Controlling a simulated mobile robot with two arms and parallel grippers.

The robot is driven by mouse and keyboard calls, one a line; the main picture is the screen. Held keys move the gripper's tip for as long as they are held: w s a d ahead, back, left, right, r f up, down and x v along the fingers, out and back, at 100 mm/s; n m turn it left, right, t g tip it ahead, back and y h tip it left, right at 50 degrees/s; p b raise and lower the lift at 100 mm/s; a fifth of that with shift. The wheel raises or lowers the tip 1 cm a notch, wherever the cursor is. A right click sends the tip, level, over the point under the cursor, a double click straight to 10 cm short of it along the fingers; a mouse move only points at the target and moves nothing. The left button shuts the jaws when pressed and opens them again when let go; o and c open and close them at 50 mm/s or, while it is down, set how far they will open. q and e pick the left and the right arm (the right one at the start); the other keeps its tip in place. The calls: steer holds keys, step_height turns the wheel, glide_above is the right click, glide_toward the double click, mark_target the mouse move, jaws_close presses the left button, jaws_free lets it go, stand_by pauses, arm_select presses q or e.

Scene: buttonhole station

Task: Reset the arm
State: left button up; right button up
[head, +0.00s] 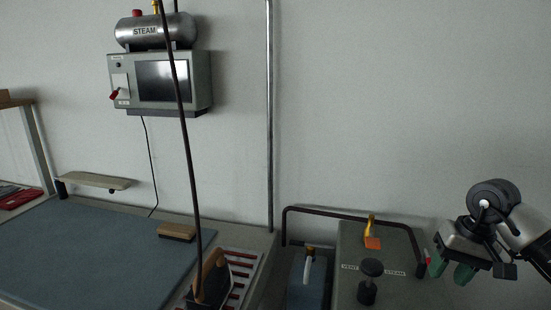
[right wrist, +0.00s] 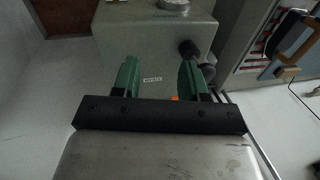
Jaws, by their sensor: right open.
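My right gripper (head: 451,271) is at the right of the head view, with its green fingers pointing down. It is empty and its fingers stand apart. It is beside the right end of a grey box (head: 350,292) marked VENT and STEAM, which has a yellow-orange lever (head: 371,232) and a black knob (head: 371,268) on top. In the right wrist view the two green fingers (right wrist: 158,72) are spread, with the grey box (right wrist: 125,38) beyond them. My left gripper is in neither view.
An iron (head: 212,278) rests on a striped rack (head: 243,262) at the lower middle. A blue pressing board (head: 80,250) with a brush (head: 177,231) lies left of it. A steam unit (head: 158,80) hangs on the wall.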

steer(key=s+a+r+m+t+y, duration=0.15)
steer(key=a+m+t+y, duration=0.35)
steer(key=a+m+y, duration=1.45)
steer(key=s+d+f+n+t+h, duration=0.25)
steer(key=f+n+h, duration=0.25)
steer(key=n+h, duration=0.45)
steer(key=s+d+f+n+t+h, duration=0.25)
steer(key=f+n+h, duration=0.3)
steer(key=n, duration=0.75)
steer(key=s+d+f+n+t+h, duration=0.2)
steer(key=f+n+t+h, duration=0.25)
steer(key=n+h, duration=0.55)
steer(key=s+f+m+g+y, duration=0.2)
steer(key=s+f+m+g, duration=0.3)
steer(key=s, duration=0.4)
steer(key=s+f+m+g+y, duration=0.1)
steer(key=s+f+m+g, duration=0.2)
steer(key=s+f+g, duration=0.55)
step_height(320, 180, down, 22)
steer(key=s, duration=0.2)
steer(key=s+d+f, duration=0.2)
steer(key=s+f, duration=1.4)
steer(key=f, duration=0.1)
steer(key=shift+d+g, duration=0.3)
